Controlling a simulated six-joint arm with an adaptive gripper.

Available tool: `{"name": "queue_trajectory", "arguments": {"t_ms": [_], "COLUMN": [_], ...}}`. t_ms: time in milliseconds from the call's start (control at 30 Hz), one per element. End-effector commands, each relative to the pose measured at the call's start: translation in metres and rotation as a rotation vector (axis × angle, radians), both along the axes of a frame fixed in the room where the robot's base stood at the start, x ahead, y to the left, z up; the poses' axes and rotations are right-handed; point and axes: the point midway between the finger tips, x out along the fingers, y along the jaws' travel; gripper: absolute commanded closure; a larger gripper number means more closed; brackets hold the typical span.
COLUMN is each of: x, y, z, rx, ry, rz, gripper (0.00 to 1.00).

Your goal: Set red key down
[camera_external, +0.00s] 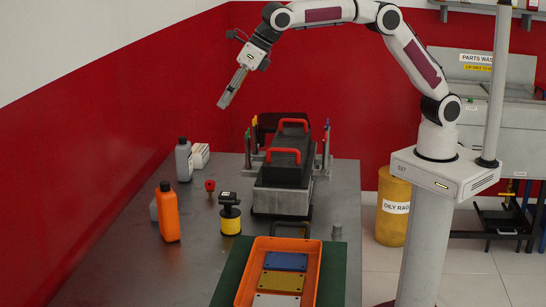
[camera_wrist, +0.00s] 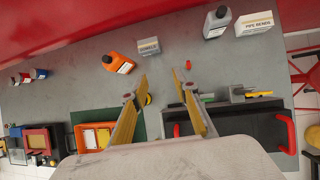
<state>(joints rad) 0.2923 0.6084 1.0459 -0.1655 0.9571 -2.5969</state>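The red key (camera_external: 210,185) is a small red-headed piece on the grey table, left of the engine block, with a short dark stem below its head. What looks like its red head also shows small in the wrist view (camera_wrist: 188,65), beyond my fingertips. My gripper (camera_external: 222,104) is high above the left part of the table, well clear of everything. In the wrist view my gripper (camera_wrist: 167,84) has its two fingers spread, with nothing held between them.
A black engine block (camera_external: 286,170) with red handles stands centre. A black-and-yellow item (camera_external: 230,215), an orange bottle (camera_external: 168,212) and a grey bottle (camera_external: 184,160) stand nearby. An orange tray (camera_external: 313,262) is in front. Table (camera_external: 110,250) at front left is clear.

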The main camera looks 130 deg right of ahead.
Motion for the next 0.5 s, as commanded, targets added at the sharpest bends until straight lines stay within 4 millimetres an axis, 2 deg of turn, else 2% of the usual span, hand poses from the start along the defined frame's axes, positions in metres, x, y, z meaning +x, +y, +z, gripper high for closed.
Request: {"name": "queue_trajectory", "arguments": {"t_ms": [200, 500], "x": [0.011, 0.018], "y": [-0.025, -0.057], "z": [-0.043, -0.106], "rx": [-0.009, -0.007], "ry": [0.047, 0.111], "rz": [0.005, -0.002], "gripper": [0.71, 0.71]}}
